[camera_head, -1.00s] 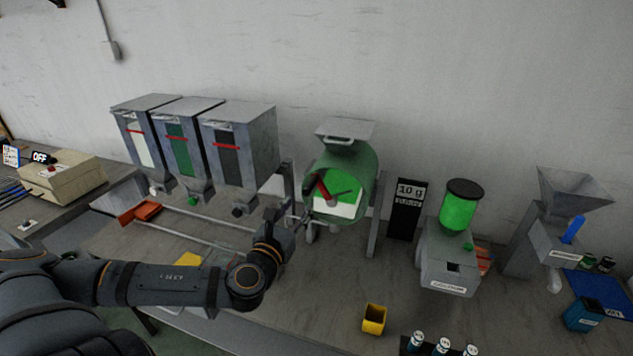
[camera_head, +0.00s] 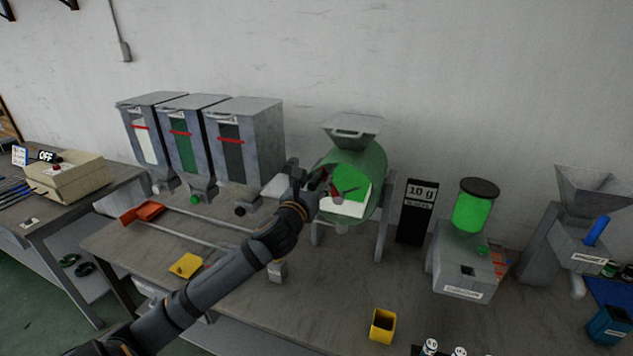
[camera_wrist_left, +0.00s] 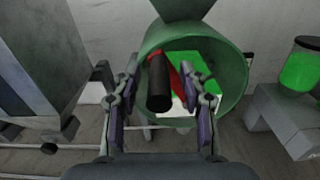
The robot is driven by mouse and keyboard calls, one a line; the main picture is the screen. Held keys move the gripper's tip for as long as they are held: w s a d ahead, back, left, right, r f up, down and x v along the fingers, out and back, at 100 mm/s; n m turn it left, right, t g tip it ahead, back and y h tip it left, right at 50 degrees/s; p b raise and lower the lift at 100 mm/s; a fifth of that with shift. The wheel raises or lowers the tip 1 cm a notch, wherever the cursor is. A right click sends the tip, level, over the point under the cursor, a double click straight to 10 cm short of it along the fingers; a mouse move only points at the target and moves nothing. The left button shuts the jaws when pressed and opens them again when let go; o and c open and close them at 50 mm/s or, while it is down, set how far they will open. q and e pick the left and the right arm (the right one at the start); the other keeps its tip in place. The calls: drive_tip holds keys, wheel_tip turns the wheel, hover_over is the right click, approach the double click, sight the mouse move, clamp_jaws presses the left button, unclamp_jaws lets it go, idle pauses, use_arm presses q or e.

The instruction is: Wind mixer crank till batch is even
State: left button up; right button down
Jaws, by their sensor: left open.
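The mixer (camera_head: 373,176) is a green drum on grey legs with a hopper on top. Its round window shows a green part above a white part, with a sharp line between them. The crank (camera_wrist_left: 160,84) has a red arm and a black handle in front of the window. My left gripper (camera_wrist_left: 166,97) is open, with one finger on each side of the black handle; I cannot tell whether they touch it. In the head view my left gripper (camera_head: 328,190) covers much of the crank. My right gripper is not in view.
Three grey hoppers (camera_head: 244,150) stand left of the mixer. A black 10 g display (camera_head: 416,212) and a grey machine with a green canister (camera_head: 473,207) stand right. A yellow cup (camera_head: 382,326) is near the front edge.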

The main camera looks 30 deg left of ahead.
use_arm(q)
clamp_jaws()
idle(0.3)
idle(0.3)
